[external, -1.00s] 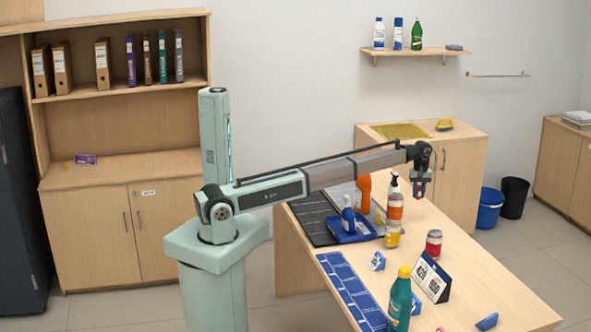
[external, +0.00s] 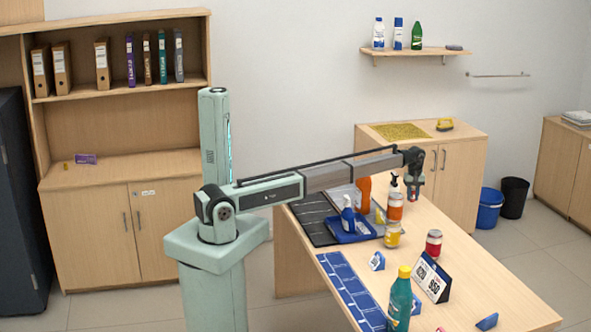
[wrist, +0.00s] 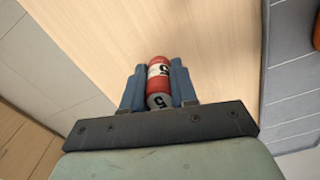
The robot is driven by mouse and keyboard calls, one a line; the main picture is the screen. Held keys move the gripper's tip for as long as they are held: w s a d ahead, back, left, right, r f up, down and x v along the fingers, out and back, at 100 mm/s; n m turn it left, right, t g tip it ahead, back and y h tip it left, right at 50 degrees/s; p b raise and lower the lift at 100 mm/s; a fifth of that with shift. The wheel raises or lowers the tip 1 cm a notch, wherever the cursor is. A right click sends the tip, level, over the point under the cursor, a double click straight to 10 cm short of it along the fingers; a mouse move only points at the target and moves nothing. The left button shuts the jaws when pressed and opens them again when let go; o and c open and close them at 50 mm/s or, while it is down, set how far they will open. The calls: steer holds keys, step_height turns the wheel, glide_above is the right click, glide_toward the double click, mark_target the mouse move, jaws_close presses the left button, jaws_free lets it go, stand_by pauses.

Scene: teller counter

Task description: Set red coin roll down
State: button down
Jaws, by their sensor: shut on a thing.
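The red coin roll (wrist: 158,68) has a red body with a white band and dark numbers and a pale lower end. My gripper (wrist: 158,88) is shut on it, with one blue-grey finger on each side. In the external view my gripper (external: 414,194) points down above the far part of the wooden counter (external: 478,278), just right of the stacked cans. The roll is too small there to make out clearly. The wrist view shows bare wood (wrist: 215,50) behind the roll; I cannot tell how high the roll is above it.
A pump bottle (external: 394,184), an orange bottle (external: 364,194) and a blue tray (external: 352,236) are to the left. A red can (external: 433,243) and a calendar (external: 431,280) stand nearer.

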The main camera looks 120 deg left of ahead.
mark_target(413, 190)
steer(key=shift+f, duration=1.8)
steer(key=shift+f, duration=0.2)
steer(key=c, duration=0.9)
jaws_free()
step_height(413, 190, up, 12)
steer(key=shift+r, duration=0.2)
